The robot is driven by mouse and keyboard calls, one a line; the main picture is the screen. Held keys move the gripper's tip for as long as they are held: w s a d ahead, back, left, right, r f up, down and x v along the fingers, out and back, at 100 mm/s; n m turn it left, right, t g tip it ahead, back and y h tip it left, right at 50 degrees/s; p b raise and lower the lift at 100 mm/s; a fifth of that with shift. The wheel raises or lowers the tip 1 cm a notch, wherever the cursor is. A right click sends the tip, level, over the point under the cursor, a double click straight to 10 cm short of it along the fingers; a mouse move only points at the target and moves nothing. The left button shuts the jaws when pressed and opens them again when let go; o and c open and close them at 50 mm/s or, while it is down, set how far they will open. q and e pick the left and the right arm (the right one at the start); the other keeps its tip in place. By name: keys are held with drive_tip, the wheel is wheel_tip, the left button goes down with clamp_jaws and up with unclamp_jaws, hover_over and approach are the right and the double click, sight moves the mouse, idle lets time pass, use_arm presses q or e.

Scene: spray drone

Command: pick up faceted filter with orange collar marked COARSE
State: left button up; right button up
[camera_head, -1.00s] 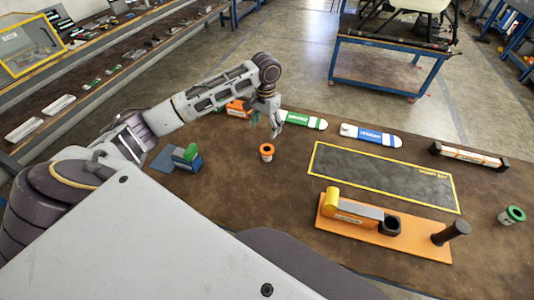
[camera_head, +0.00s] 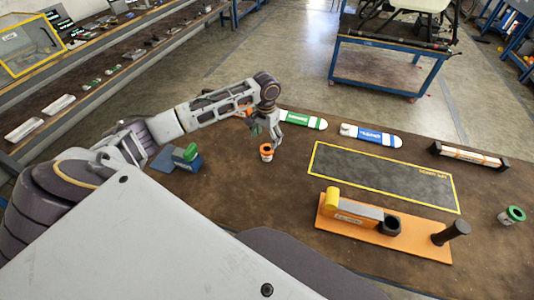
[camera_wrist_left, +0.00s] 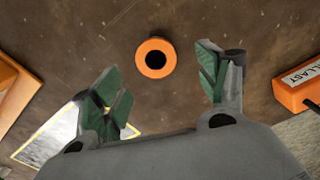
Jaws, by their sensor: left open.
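The filter with the orange collar (camera_head: 267,148) stands upright on the brown table. In the left wrist view its orange ring (camera_wrist_left: 155,43) with a dark centre shows from above. Its marking cannot be read. My left gripper (camera_head: 266,136) is just above and beside it in the head view. In the left wrist view my left gripper's (camera_wrist_left: 160,76) green-padded fingers are spread wide and empty, with the filter ahead of the gap between them. My right gripper is not in view.
A blue block with a green part (camera_head: 188,158) is at left. An orange block marked with letters (camera_wrist_left: 300,85) lies at right in the wrist view. Green (camera_head: 304,120) and blue (camera_head: 371,135) labelled pieces lie behind. An orange fixture (camera_head: 340,222) and yellow-edged mat (camera_head: 385,175) are at right.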

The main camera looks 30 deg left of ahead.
sight(267, 149)
use_arm(q)
wheel_tip(267, 149, down, 2)
drive_tip(key=shift+f, duration=0.25)
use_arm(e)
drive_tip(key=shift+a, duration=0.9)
use_arm(q)
drive_tip(key=shift+s+d+f, duration=0.1)
drive_tip(key=shift+d+f, duration=0.05)
drive_tip(key=shift+f, duration=0.8)
drive_tip(key=shift+d+f, duration=0.15)
drive_tip(key=shift+f, duration=1.5)
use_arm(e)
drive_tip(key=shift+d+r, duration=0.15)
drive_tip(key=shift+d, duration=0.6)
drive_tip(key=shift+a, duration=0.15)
